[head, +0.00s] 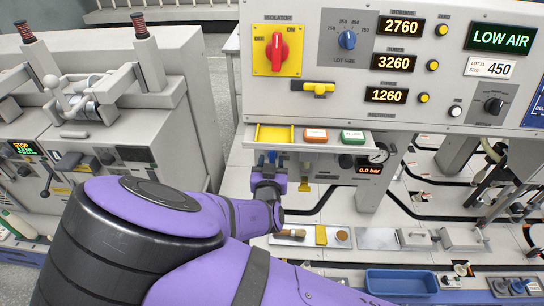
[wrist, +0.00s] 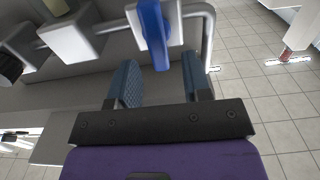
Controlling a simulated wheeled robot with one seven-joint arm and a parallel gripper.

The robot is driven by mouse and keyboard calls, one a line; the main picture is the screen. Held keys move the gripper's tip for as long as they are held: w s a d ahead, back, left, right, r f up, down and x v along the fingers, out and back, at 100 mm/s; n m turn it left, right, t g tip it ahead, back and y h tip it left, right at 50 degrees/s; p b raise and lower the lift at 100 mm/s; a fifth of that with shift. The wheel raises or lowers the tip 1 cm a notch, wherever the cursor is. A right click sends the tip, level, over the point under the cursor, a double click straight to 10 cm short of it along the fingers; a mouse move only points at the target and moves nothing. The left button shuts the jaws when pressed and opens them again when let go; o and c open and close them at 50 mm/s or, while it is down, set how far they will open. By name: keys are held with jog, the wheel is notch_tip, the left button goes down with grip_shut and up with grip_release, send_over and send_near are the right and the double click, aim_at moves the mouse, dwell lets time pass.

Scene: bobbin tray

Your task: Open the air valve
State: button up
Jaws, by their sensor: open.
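The air valve shows in the wrist view as a blue lever handle (wrist: 154,32) in front of a pale block on a grey pipe. The lever points down in the picture, roughly crosswise to the pipe. My gripper (wrist: 160,72) is open, with one blue padded finger on each side of the lever's lower end. Gaps show between lever and fingers; I cannot tell how deep it sits between them. In the head view my gripper (head: 272,160) is below the panel shelf, where the lever is hard to make out. The pressure display (head: 369,168) reads 0.0 bar.
The control panel (head: 350,105) overhangs my gripper and shows LOW AIR (head: 502,38). A shelf with a yellow tray (head: 274,134) is just above it. A round gauge (head: 379,154) is to the right. Brushes and a blue bin (head: 401,281) are on the bench below.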

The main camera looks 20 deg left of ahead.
aim_at(272, 158)
jog(key=shift+x, duration=1.3)
jog(key=shift+c, duration=0.3)
grip_shut()
